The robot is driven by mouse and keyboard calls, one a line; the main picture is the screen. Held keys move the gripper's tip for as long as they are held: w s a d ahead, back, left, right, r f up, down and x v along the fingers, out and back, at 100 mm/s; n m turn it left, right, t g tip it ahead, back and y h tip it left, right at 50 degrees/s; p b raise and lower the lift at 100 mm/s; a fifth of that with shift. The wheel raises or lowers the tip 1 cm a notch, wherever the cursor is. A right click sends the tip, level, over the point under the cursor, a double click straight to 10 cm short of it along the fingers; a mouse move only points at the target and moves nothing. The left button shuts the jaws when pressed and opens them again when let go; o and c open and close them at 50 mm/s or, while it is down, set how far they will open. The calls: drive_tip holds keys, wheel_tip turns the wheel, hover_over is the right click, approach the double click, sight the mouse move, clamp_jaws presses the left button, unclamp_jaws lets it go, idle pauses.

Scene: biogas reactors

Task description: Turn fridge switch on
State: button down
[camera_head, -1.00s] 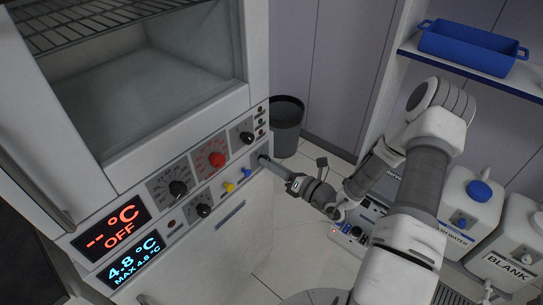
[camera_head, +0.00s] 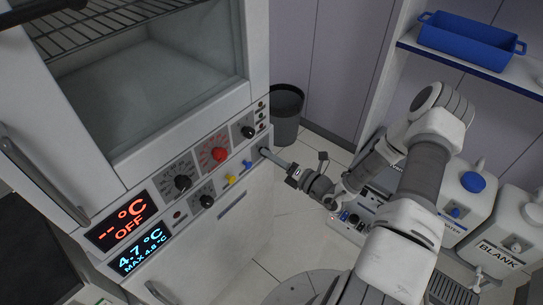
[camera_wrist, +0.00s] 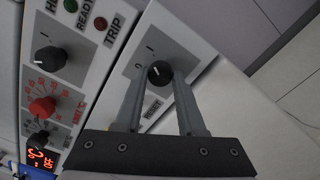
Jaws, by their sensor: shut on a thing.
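My gripper (camera_wrist: 158,84) is shut on a small black switch knob (camera_wrist: 160,72) in the wrist view, with one finger on each side of it. The knob has a white pointer line and sits on a grey plate with position marks above and left of it. In the head view my gripper (camera_head: 266,152) reaches the right end of the control panel's lower row, and its fingers hide the knob. The lower display (camera_head: 142,252) reads 4.7 °C, MAX 4.8 °C in blue. The upper display (camera_head: 122,221) reads "-- °C OFF" in orange.
A dark bin (camera_head: 287,117) stands behind. White canisters (camera_head: 507,240) and a shelf with a blue tray (camera_head: 468,40) are at right.

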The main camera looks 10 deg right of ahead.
drive_tip(key=c, duration=0.5)
unclamp_jaws()
drive_tip(key=shift+s+d, duration=0.1)
drive_tip(key=shift+s, duration=0.05)
drive_tip(key=p+v, duration=0.1)
drive_tip(key=v, duration=1.6)
